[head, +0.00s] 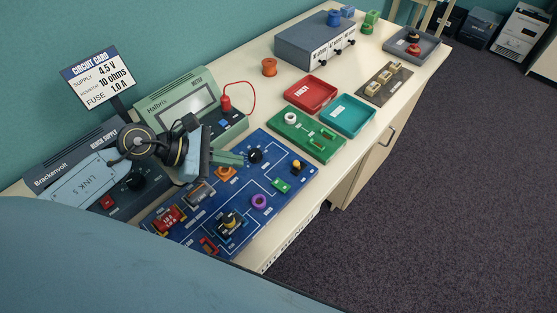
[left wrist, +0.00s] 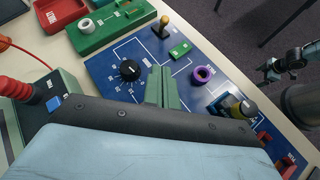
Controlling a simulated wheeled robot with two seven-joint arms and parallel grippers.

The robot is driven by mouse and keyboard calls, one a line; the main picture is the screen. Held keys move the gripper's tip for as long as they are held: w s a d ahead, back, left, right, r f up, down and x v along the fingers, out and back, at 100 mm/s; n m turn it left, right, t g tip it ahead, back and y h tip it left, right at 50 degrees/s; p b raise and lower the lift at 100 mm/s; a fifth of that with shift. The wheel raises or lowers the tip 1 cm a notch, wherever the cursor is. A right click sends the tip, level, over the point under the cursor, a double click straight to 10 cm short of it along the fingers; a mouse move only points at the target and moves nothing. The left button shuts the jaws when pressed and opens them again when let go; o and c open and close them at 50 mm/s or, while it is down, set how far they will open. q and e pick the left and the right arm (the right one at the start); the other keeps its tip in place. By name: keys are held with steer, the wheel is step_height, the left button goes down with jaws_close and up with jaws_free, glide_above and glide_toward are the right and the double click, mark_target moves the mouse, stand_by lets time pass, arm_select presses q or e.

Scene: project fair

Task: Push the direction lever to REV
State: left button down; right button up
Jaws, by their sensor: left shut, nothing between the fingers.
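A small lever with an orange-yellow knob (head: 297,165) stands at the far right corner of the blue circuit board (head: 262,224). It also shows near the top of the left wrist view (left wrist: 163,27), leaning a little. Its markings are too small to read. My left gripper (head: 238,158) is shut and empty, its green fingers over the board close to the black dial (head: 255,156). In the left wrist view the fingers (left wrist: 160,77) are between the dial and the purple ring, apart from the lever. A grey mechanical part at the right edge there looks like my right arm; its fingers are unclear.
A green board (head: 306,137), a red tray (head: 311,94) and a teal tray (head: 347,115) lie beyond the circuit board. A green meter (head: 178,97) with a red lead stands behind. The board carries several raised parts, including the purple ring (head: 260,201).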

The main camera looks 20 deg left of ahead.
mark_target(297, 166)
arm_select(q)
steer(key=x, duration=0.7)
steer(key=shift+w+d+p, duration=0.2)
steer(key=shift+d+p, duration=0.1)
steer(key=shift+w+d+r+p, duration=0.1)
steer(key=shift+w+d+p, duration=0.2)
steer(key=shift+d, duration=0.25)
steer(key=shift+w+d+r+p, duration=0.1)
steer(key=shift+w+d+p, duration=0.15)
steer(key=shift+d, duration=0.35)
steer(key=shift+w+d, duration=0.3)
steer(key=shift+d, duration=0.35)
arm_select(e)
steer(key=shift+w+d+r, duration=0.1)
steer(key=shift+w+r, duration=0.05)
steer(key=shift+r, duration=0.35)
steer(key=shift+w+d+r, duration=0.1)
steer(key=shift+r, duration=0.4)
arm_select(q)
steer(key=shift+r+p, duration=0.2)
steer(key=shift+p, duration=0.4)
steer(key=shift+w+g, duration=0.15)
steer(key=shift+g, duration=0.15)
arm_select(e)
steer(key=shift+r, duration=0.7)
arm_select(q)
steer(key=shift+p, duration=0.3)
arm_select(e)
steer(key=shift+w+r, duration=0.1)
